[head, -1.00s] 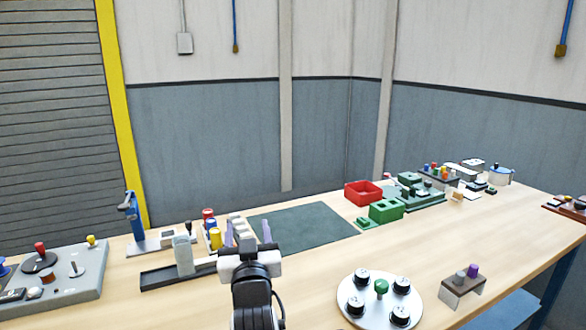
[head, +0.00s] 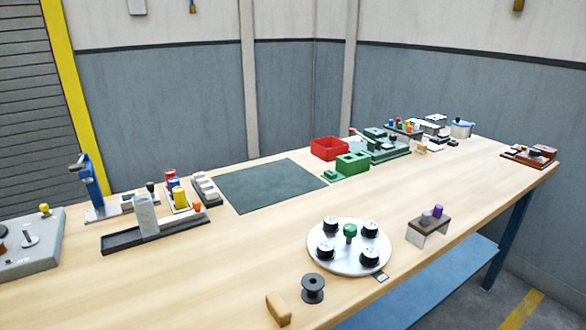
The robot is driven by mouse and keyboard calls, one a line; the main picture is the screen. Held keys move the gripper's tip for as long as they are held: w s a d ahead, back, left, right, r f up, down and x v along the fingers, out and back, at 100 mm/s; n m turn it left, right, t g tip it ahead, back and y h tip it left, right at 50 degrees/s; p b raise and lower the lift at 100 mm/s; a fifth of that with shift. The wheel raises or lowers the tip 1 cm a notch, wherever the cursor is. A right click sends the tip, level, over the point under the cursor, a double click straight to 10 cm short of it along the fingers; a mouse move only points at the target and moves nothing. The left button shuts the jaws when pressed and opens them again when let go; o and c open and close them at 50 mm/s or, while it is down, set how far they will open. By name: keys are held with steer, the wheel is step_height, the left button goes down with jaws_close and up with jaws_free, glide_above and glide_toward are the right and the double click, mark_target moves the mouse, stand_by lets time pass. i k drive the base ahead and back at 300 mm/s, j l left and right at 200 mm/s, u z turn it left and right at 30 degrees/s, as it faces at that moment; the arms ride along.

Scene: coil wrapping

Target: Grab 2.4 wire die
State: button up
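I cannot read any size mark, so I cannot tell which thing is the 2.4 wire die. A round white plate (head: 345,256) carries several black round pieces with pale tops around a green knob (head: 350,231). A small tag (head: 381,277) with unreadable marks is at the plate's front right edge. A small brown-topped stand (head: 428,224) to the right holds a purple peg (head: 438,211) and a grey one. My gripper is not in view.
A black spool (head: 313,288) and a tan block (head: 278,309) lie at the front edge. A dark green mat (head: 268,186) lies clear behind. A red bin (head: 330,148) and green blocks (head: 352,164) stand beyond it.

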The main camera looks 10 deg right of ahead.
mark_target(370, 255)
steer(key=l+u, duration=0.25)
steer(key=l, duration=1.85)
steer(key=i+l, duration=0.45)
steer(key=l, duration=0.2)
steer(key=i+j+u, duration=0.05)
